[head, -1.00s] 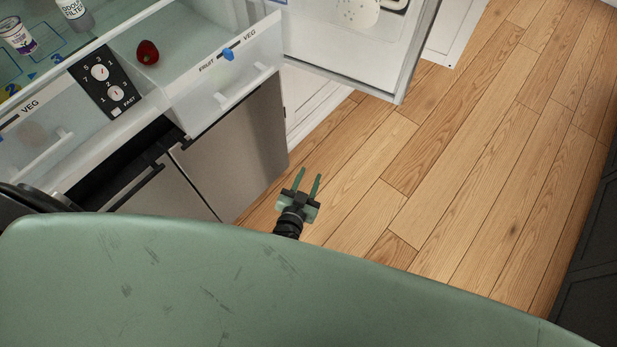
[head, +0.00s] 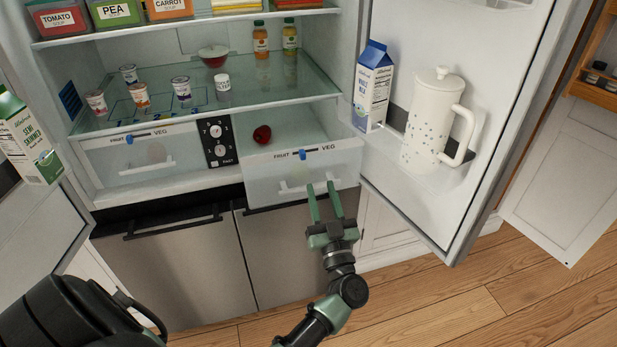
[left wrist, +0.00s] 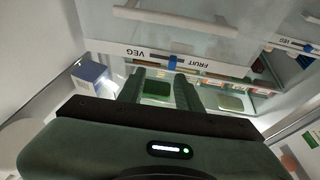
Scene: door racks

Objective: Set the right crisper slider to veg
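The right crisper drawer (head: 262,180) is pulled out of the fridge. Its front label reads FRUIT on the left and VEG on the right. The blue slider (head: 299,154) sits between the words, nearer FRUIT. My left gripper (head: 324,186) is open and empty, with its fingers pointing up just below the label strip, a little right of the slider. In the left wrist view the label is upside down, and the blue slider (left wrist: 172,64) shows just beyond the spread fingertips (left wrist: 162,76). Contact cannot be told. My right gripper is out of view.
The left crisper (head: 110,160) has its own blue slider (head: 129,138). A dial panel (head: 219,139) stands between the crispers, and a red fruit (head: 262,134) lies behind the right front. The open fridge door (head: 425,200) holds a milk carton (head: 373,85) and white jug (head: 434,120).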

